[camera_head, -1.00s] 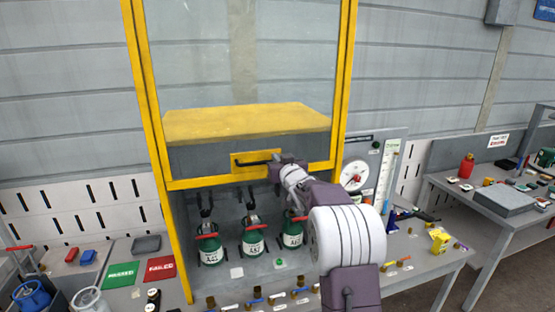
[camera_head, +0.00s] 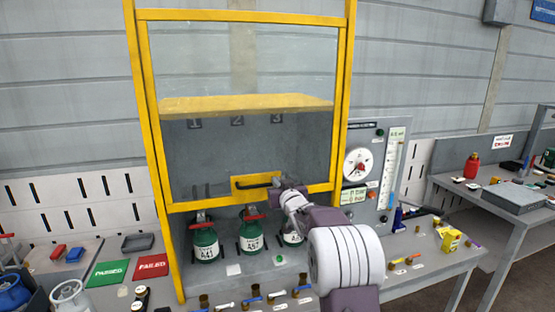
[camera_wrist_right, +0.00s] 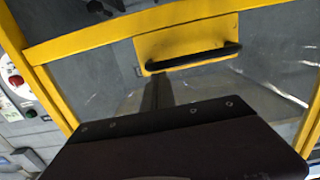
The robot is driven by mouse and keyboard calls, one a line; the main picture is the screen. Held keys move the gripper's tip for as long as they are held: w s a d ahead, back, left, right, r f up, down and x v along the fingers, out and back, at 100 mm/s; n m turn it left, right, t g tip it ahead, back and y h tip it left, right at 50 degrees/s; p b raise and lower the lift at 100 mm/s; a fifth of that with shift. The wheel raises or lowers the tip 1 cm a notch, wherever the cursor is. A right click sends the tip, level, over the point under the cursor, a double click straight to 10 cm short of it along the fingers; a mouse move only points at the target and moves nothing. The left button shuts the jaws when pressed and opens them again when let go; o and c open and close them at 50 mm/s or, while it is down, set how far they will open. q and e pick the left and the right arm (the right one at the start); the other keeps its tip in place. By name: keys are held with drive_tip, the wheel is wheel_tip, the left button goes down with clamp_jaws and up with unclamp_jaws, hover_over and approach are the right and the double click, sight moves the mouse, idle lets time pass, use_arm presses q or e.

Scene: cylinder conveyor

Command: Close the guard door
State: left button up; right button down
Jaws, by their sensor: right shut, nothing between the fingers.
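The guard door (camera_head: 245,60) is a clear panel in a yellow frame that slides in a yellow upright surround. It is partly lowered, its bottom bar level with the tops of the cylinders, with an open gap below. Its black handle (camera_head: 257,183) sits on a yellow plate on the bottom bar; the handle also shows in the right wrist view (camera_wrist_right: 195,60). My right gripper (camera_head: 280,186) is shut and empty at the right end of the handle; I cannot tell whether it touches. In the right wrist view its dark body covers the lower middle. My left gripper is out of view.
Several green cylinders (camera_head: 251,238) stand inside the cabinet behind the door line. A gauge panel (camera_head: 360,165) stands to the right. Small fittings line the bench front. Green and red cards (camera_head: 108,273) lie at left. Another table (camera_head: 500,215) stands at far right.

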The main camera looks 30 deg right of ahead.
wheel_tip(320, 180, down, 39)
drive_tip(key=b, duration=2.9)
drive_tip(key=shift+f+b, duration=0.2)
drive_tip(key=shift+b, duration=0.1)
drive_tip(key=shift+f, duration=0.1)
drive_tip(key=shift+s+a, duration=0.1)
